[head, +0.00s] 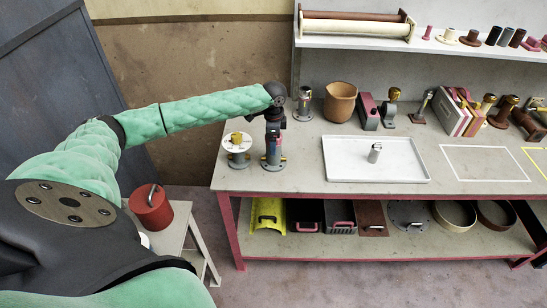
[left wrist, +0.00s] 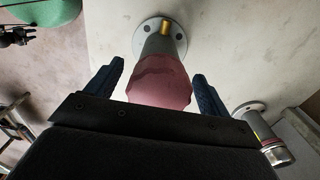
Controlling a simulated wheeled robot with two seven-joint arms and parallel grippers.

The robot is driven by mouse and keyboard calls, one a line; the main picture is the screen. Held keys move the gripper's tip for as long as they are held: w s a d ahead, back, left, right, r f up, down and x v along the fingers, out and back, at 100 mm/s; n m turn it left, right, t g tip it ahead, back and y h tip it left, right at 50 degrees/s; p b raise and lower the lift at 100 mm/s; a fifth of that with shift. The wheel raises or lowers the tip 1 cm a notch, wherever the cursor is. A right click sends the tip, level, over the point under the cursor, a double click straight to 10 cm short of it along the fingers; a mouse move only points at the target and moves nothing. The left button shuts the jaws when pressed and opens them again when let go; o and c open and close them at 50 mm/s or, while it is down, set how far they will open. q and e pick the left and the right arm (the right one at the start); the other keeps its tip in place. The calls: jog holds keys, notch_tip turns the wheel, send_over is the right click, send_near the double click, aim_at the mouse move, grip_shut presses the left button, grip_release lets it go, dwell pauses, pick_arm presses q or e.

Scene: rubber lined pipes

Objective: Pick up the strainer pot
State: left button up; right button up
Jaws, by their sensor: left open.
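I take the strainer pot (head: 272,162) to be the grey flanged piece with a reddish upper part at the left of the table, though its name is not marked. In the left wrist view its faceted pinkish-red part (left wrist: 160,82) and round grey flange with a brass nub show. My left gripper (head: 273,135) is above it, pointing down. In the left wrist view the open fingers (left wrist: 155,85) stand on either side of the red part, with gaps visible. Whether they touch it lower down is hidden. My right gripper is not in view.
A white disc piece with a yellow top (head: 237,148) stands close left, and a similar grey flanged piece (head: 303,105) behind right. A white tray (head: 345,172) with a small cylinder lies to the right. A red canister (head: 151,208) sits on a stool at the left.

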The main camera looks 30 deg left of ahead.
pick_arm(q)
jog(key=shift+r, duration=0.1)
grip_shut()
